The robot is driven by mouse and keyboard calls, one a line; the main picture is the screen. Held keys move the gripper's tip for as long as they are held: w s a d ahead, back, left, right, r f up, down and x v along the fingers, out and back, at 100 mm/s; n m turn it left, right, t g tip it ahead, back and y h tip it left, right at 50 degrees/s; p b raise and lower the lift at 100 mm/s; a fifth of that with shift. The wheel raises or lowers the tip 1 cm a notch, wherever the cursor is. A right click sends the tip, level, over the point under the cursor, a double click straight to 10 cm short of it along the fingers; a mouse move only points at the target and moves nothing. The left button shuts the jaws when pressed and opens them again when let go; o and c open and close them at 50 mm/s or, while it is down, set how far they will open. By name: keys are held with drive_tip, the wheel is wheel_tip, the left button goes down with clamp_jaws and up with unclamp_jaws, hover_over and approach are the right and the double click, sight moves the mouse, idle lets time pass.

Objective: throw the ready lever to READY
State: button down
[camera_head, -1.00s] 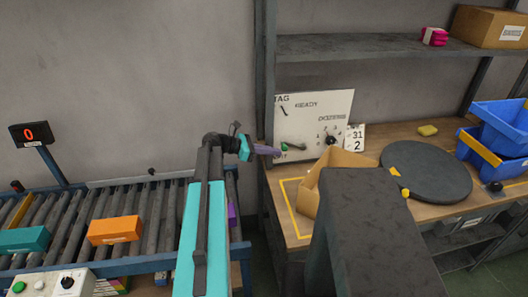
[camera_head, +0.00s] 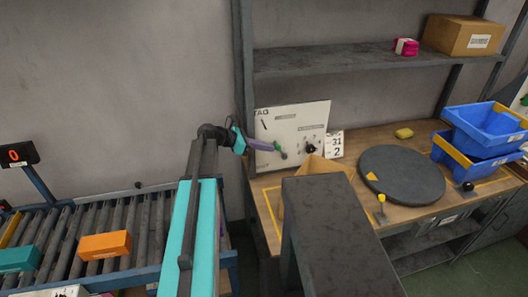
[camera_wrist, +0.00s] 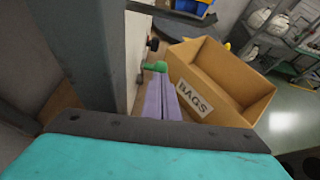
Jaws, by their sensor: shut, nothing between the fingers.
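The white panel (camera_head: 315,112) stands upright at the back left of the bench and carries a READY label. A thin dark lever (camera_head: 264,125) slants on its upper left, below the letters TAG. My gripper (camera_head: 274,147), with purple fingers, is shut and empty at the panel's lower left, below that lever. Its tips are close to a small green knob (camera_head: 278,142); I cannot tell whether they touch. In the wrist view the shut fingers (camera_wrist: 159,82) point at the green knob (camera_wrist: 155,67), and the panel is seen nearly edge-on.
An open cardboard box (camera_wrist: 195,98) marked BAGS stands right beside the fingers. A dark post (camera_wrist: 78,45) is close on the left. A black dial (camera_head: 310,149), a round dark turntable (camera_head: 402,174) and blue bins (camera_head: 485,130) are farther right. A shelf (camera_head: 350,60) hangs above.

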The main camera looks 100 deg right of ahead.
drive_tip(key=shift+s+r, duration=0.2)
idle(0.4)
drive_tip(key=shift+w, duration=0.15)
drive_tip(key=w+a+r+b, duration=0.1)
drive_tip(key=w+r+b, duration=0.1)
drive_tip(key=w+r, duration=0.5)
drive_tip(key=shift+b+v, duration=0.3)
drive_tip(key=shift+v, duration=0.5)
drive_tip(key=shift+a+f, duration=0.1)
drive_tip(key=shift+a, duration=0.05)
